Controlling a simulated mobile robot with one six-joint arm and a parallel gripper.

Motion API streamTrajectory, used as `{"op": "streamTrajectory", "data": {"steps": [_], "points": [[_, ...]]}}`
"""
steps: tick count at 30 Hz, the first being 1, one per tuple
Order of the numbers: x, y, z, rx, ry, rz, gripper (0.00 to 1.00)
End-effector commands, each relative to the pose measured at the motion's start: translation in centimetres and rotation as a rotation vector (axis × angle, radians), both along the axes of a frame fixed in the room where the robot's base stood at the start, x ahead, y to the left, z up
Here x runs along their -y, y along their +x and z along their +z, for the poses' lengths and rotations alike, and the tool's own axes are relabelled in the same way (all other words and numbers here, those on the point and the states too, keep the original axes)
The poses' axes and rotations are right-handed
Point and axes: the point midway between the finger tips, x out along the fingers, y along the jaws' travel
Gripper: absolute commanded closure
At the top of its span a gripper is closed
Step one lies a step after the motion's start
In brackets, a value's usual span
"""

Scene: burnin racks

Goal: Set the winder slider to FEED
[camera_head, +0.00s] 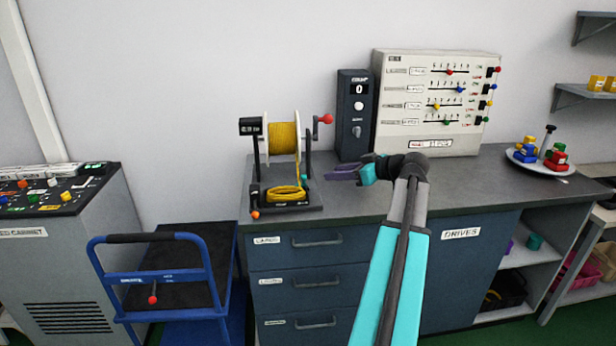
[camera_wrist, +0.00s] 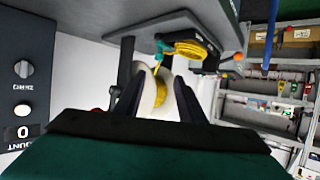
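The winder (camera_head: 283,140) stands on the grey bench, with a yellow-wound spool between dark uprights and a red crank knob at its right. A small orange knob (camera_head: 254,214) sits at the front left of its base; it also shows in the wrist view (camera_wrist: 239,56). It may be the slider, but its markings are too small to read. My gripper (camera_head: 342,173) is above the bench, right of the winder and apart from it. Its fingers (camera_wrist: 158,100) stand apart with nothing held, and the spool shows beyond them in the wrist view.
A dark counter box (camera_head: 353,125) reading 0 stands behind my gripper. A cream panel (camera_head: 425,135) with several coloured sliders is to its right. A plate (camera_head: 540,166) of coloured pieces sits at the bench's right. A blue trolley (camera_head: 170,275) stands at front left.

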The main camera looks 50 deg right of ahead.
Motion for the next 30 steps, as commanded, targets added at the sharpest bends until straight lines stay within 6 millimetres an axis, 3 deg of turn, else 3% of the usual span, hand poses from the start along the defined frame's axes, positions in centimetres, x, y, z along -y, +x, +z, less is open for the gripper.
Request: {"op": "streamTrajectory", "data": {"steps": [8, 30], "points": [[0.3, 1.1, -0.5, 0.0, 0.001, -0.006, 0.64], [-0.4, 10.4, -4.4, -0.001, 0.001, -0.008, 0.64]]}}
